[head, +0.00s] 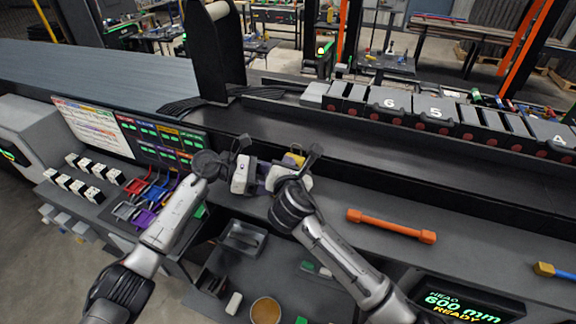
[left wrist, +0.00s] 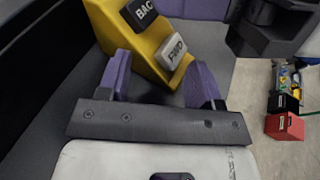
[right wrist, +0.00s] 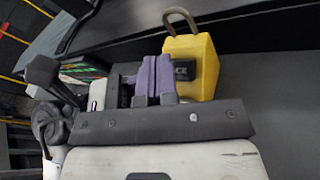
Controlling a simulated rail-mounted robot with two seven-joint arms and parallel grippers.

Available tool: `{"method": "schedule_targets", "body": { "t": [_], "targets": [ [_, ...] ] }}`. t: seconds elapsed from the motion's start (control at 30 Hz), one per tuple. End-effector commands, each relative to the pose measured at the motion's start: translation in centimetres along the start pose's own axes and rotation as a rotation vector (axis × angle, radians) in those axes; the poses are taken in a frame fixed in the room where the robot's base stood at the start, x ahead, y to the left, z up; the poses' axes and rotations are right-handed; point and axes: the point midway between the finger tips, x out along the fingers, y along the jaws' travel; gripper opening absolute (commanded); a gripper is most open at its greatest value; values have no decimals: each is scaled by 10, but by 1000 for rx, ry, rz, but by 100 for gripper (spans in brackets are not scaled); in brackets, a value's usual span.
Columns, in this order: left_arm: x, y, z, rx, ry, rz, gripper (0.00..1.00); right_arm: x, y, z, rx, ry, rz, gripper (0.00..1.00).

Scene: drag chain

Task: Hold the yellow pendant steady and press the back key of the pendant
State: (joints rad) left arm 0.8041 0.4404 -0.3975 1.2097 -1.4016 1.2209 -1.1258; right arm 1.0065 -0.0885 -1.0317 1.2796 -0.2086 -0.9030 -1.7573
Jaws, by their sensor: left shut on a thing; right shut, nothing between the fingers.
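The yellow pendant (head: 297,158) is mostly hidden by my grippers in the head view. In the left wrist view the pendant (left wrist: 118,42) shows a dark back key (left wrist: 139,13) above a light grey FWD key (left wrist: 173,53). My left gripper (left wrist: 160,84) is shut on the pendant, its purple fingers on either side of the lower body. My right gripper (right wrist: 154,78) has its purple fingers shut together and empty. In the right wrist view they are just left of the dark key (right wrist: 184,70) and partly cover it; I cannot tell whether they touch.
An orange bar (head: 391,226) lies on the bench right of my right arm. A grey tray (head: 243,238) and a round tan-topped container (head: 265,311) are below. A lettered panel (head: 130,130) stands at left, with red, blue and purple pieces before it.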

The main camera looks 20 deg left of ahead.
Motion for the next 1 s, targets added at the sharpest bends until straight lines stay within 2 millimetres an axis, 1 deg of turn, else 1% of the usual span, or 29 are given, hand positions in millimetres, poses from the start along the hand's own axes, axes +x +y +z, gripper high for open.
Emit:
{"method": "schedule_targets", "body": {
  "t": [0.03, 1.0],
  "targets": [
    [3, -1, -15, -10, 23, 0, 46, 0, -1, -1, 0, 0, 0, 0],
    [3, -1, -15, -10, 23, -1, 45, 7, -5, -6, -1, 0, -1, 0]
  ]
}}
